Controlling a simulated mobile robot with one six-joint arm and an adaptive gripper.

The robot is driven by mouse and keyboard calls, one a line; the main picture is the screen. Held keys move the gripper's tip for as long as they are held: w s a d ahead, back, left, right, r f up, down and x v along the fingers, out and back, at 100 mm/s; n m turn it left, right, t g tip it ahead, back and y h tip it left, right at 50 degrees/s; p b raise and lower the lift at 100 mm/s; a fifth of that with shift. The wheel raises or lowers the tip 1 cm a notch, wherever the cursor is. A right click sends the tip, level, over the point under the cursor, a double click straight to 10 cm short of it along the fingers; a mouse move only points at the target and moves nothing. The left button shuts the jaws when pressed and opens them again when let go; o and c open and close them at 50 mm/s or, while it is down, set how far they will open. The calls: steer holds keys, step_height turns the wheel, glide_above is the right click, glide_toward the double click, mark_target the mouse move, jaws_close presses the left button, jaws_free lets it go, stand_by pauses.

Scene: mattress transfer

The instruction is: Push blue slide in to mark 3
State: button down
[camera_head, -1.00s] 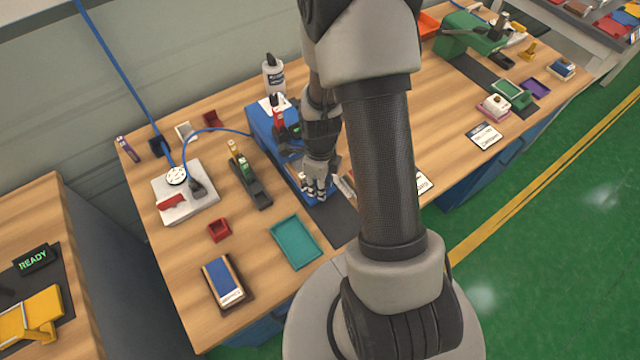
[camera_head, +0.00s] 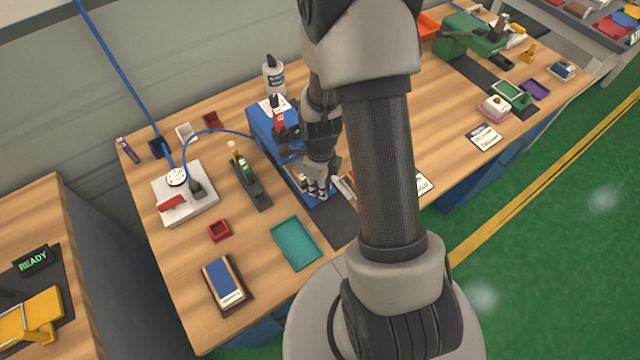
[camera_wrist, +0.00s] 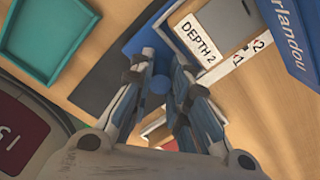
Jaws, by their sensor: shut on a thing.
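The blue press-like machine (camera_head: 268,130) stands at the middle of the bench, partly hidden by my arm. My gripper (camera_head: 317,190) is at its front end, low over the dark mat. In the wrist view my gripper (camera_wrist: 158,95) is shut on the blue slide (camera_wrist: 160,84), whose rounded blue part shows between the fingers. A wider blue piece (camera_wrist: 150,42) lies just beyond the fingers. A white strip with marks 1 and 2 (camera_wrist: 250,50) is to the right. Mark 3 is not visible. A "DEPTH 2" label (camera_wrist: 196,36) lies beside the strip.
A dark block with a green-topped piece (camera_head: 249,180) stands left of the machine. A white bottle (camera_head: 273,75) stands behind. A blue box (camera_wrist: 290,40) is close on the right.

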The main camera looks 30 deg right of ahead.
steer(key=shift+w, duration=2.6)
